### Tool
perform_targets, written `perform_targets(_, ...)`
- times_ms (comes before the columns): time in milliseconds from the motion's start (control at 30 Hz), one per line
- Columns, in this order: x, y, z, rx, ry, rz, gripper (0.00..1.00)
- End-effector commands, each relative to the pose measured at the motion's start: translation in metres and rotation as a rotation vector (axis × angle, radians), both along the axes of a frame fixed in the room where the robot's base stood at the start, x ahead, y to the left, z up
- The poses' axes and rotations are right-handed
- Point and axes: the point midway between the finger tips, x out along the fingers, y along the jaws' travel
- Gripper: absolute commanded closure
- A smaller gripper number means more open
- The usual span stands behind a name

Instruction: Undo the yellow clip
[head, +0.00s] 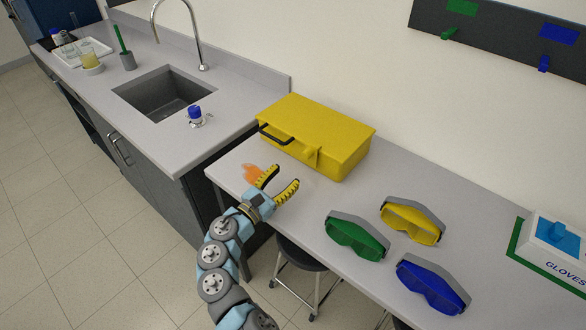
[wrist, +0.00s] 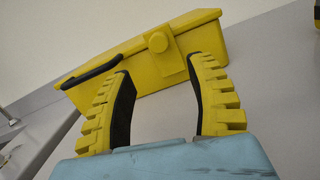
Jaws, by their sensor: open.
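A closed yellow case (head: 330,130) lies on the light grey table against the wall. Its front carries a yellow clip (head: 313,155) and a black handle (head: 277,136) to the left of it. In the wrist view the clip (wrist: 170,52) has a round knob on top and lies flat against the case front. My gripper (head: 284,174) is open and empty in front of the case, near the table's front edge. In the wrist view its two yellow fingers (wrist: 161,68) spread below the clip, apart from it.
Green goggles (head: 357,247), yellow goggles (head: 412,224) and blue goggles (head: 432,288) lie to the right. A glove box (head: 560,245) is at far right. An orange patch (head: 252,173) shows left of my gripper. A sink counter (head: 190,145) adjoins the table.

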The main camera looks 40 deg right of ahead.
Motion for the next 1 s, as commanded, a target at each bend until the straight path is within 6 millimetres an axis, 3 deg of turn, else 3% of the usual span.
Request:
perform_targets(233, -0.002, 0.019, -0.002, 0.001, -0.002, -0.001, 0.44)
perform_targets(833, -0.003, 0.020, -0.002, 0.001, -0.001, -0.002, 0.44)
perform_targets(1000, -0.003, 0.020, 0.016, 0.000, -0.001, -0.002, 0.44)
